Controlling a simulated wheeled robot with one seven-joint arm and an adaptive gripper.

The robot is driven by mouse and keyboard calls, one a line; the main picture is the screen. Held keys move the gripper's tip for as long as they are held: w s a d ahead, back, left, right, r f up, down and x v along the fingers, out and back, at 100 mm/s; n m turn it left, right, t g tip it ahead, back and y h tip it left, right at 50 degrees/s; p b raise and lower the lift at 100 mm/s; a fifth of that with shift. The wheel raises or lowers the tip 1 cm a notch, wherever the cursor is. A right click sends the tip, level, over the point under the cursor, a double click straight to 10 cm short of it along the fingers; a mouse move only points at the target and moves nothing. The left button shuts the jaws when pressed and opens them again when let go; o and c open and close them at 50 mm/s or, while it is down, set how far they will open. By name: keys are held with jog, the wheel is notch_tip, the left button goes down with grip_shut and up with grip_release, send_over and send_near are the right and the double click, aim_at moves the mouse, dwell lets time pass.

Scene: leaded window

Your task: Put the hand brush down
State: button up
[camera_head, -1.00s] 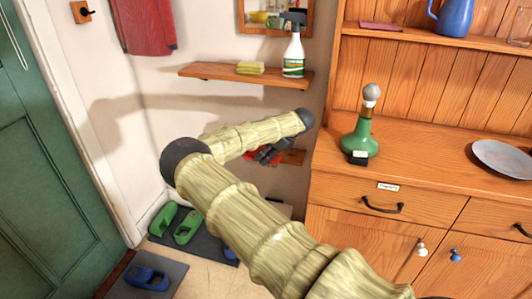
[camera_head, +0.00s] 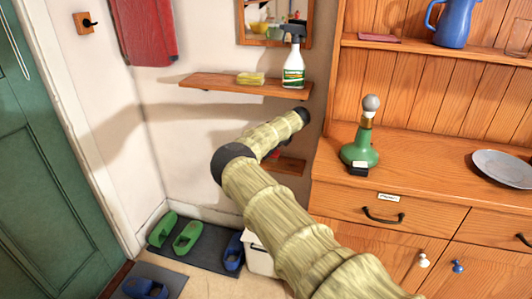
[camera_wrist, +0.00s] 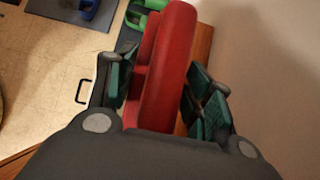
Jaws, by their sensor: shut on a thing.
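My gripper (camera_wrist: 160,88) is shut on the red hand brush (camera_wrist: 168,62), with dark green finger pads on both sides of it in the wrist view. A strip of brown wood (camera_wrist: 204,42) shows behind the brush there. In the head view my arm hides most of the gripper, and only a small red bit of the brush (camera_head: 275,153) shows by the small lower wooden shelf (camera_head: 290,165). I cannot tell whether the brush touches that shelf.
The upper shelf (camera_head: 215,84) holds a yellow sponge (camera_head: 250,78) and a spray bottle (camera_head: 294,66). A wooden dresser (camera_head: 410,180) with a green lamp base (camera_head: 360,150) stands right. Green and blue shoes lie on the floor mats (camera_head: 207,252). A green door (camera_head: 50,180) is left.

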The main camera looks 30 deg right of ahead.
jog(key=shift+w+d+f, duration=0.1)
jog(key=shift+w+d, duration=0.7)
jog(key=shift+w, duration=0.3)
jog(key=shift+w+d+f, duration=0.1)
jog(key=shift+w+f, duration=0.05)
jog(key=shift+f, duration=0.3)
jog(key=shift+w+d+f, duration=0.1)
jog(key=shift+f, duration=1)
jog(key=shift+f, duration=0.2)
jog(key=o, duration=1.1)
jog(key=shift+f, duration=0.1)
jog(key=shift+w+v, duration=0.15)
jog(key=shift+v, duration=1.75)
jog(key=shift+w+v, duration=0.15)
jog(key=shift+v, duration=1.75)
